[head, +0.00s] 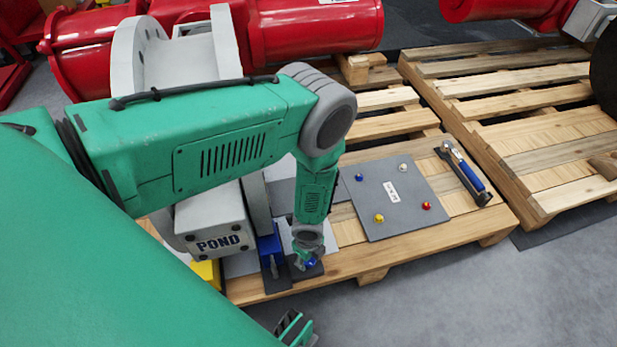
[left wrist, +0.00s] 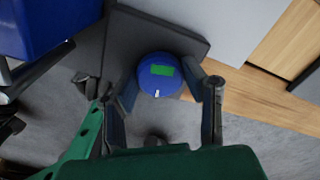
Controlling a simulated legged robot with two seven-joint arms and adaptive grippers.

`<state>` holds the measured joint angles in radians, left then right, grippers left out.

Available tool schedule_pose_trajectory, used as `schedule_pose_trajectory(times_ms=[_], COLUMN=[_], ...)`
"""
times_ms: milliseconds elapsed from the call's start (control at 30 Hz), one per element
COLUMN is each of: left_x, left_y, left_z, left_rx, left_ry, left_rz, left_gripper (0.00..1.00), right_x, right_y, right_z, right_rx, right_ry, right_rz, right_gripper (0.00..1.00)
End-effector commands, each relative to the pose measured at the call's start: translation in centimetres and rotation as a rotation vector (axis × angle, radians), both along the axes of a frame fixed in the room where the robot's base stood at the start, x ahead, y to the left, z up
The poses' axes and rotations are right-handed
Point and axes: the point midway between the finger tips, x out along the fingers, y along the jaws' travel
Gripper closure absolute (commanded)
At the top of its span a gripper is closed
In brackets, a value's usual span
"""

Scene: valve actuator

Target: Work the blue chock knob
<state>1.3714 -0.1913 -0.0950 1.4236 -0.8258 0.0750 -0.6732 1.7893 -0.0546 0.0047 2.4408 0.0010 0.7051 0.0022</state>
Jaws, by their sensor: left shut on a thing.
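The blue chock knob (left wrist: 158,72) is a round blue cap with a green rectangle and a small white mark on its face. It sits over a dark grey plate (left wrist: 190,41). My left gripper (left wrist: 165,95) has one finger on each side of the knob and is shut on it. In the head view the left gripper (head: 306,259) points down at the pallet's near edge, and a bit of the blue knob (head: 312,262) shows beside its fingers. Part of what looks like my right gripper (head: 294,328) shows at the bottom edge; its jaw state is unclear.
A blue bracket (head: 269,246) stands just left of the knob. A grey panel (head: 393,220) with small coloured knobs lies on the wooden pallet (head: 474,226) to the right, beside a blue-handled tool (head: 465,169). A grey POND box (head: 213,226) is left. Red pipes lie behind.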

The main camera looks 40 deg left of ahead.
Motion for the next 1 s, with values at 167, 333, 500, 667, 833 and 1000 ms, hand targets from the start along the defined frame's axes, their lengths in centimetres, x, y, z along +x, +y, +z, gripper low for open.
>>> schedule_pose_trajectory(times_ms=[167,333,500,667,833,1000], left_x=[0.2,0.2,0.2,0.2,0.1,0.2], left_y=[0.0,0.0,0.0,0.0,0.0,0.0], left_z=[0.0,0.0,0.1,0.0,0.0,1.1], left_rx=[-0.002,-0.001,-0.001,0.0,0.0,0.001], left_ry=[-0.004,-0.004,-0.005,-0.003,-0.002,-0.003], left_rz=[-0.016,-0.017,-0.016,-0.015,-0.015,-0.016], left_gripper=[0.91,0.91,0.58,0.41,0.41,0.41], right_x=[0.0,0.0,0.0,0.0,0.0,-0.1], right_y=[0.0,0.0,0.0,0.0,0.0,0.0], right_z=[0.0,0.0,0.0,0.0,0.0,0.0], right_rx=[0.0,0.0,0.0,0.0,0.0,0.0], right_ry=[0.0,0.0,0.0,0.0,0.0,-0.002], right_rz=[0.0,0.0,0.0,0.0,0.0,0.0], right_gripper=[0.79,0.79,0.79,0.79,0.79,0.79])
